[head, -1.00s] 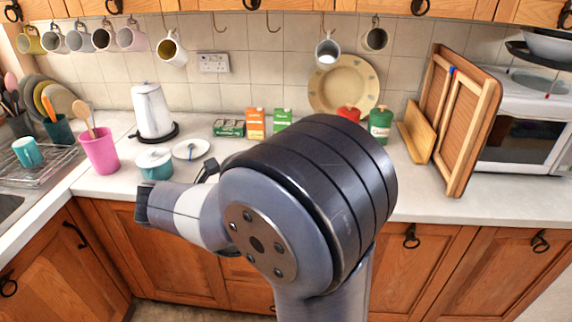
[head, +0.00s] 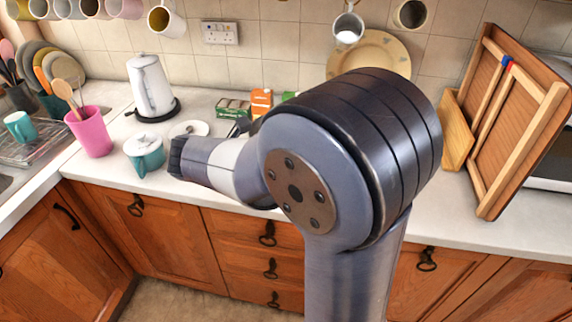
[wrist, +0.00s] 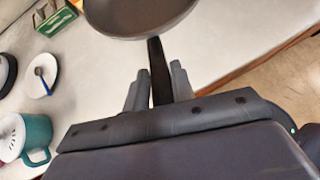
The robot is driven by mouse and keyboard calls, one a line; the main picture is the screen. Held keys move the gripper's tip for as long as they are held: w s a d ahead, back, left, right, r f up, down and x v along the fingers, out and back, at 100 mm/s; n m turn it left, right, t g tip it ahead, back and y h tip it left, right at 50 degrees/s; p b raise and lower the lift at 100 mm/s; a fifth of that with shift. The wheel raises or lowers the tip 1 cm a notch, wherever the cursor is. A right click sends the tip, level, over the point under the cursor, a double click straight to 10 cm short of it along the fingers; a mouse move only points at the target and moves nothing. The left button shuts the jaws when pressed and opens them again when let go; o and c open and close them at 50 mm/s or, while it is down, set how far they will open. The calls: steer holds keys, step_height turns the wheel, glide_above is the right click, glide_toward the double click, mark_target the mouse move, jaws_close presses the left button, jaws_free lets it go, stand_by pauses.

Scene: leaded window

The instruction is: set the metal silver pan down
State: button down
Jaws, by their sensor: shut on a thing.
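The metal silver pan (wrist: 140,20) shows in the wrist view at the top edge, cut off by the frame. Its dark handle (wrist: 159,72) points back between the two fingers of my gripper (wrist: 157,80), which is shut on it. The pan is over the white worktop (wrist: 95,65), near the front edge. I cannot tell whether its base touches the worktop. In the head view my arm hides the pan and most of the gripper.
A teal lidded pot (head: 147,155), a white saucer (head: 190,129) with a spoon and a white kettle (head: 149,85) stand left. Small boxes (head: 261,103) stand at the back. A wooden rack (head: 515,120) stands right. Worktop around the saucer is partly clear.

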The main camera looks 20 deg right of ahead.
steer(key=shift+s+a+r, duration=0.1)
steer(key=shift+a+r, duration=0.05)
steer(key=shift+r, duration=0.05)
step_height(320, 180, down, 10)
steer(key=shift+f+b, duration=0.1)
steer(key=shift+b, duration=0.4)
steer(key=shift+f, duration=0.15)
steer(key=c, duration=1.2)
jaws_free()
steer(key=v, duration=1.2)
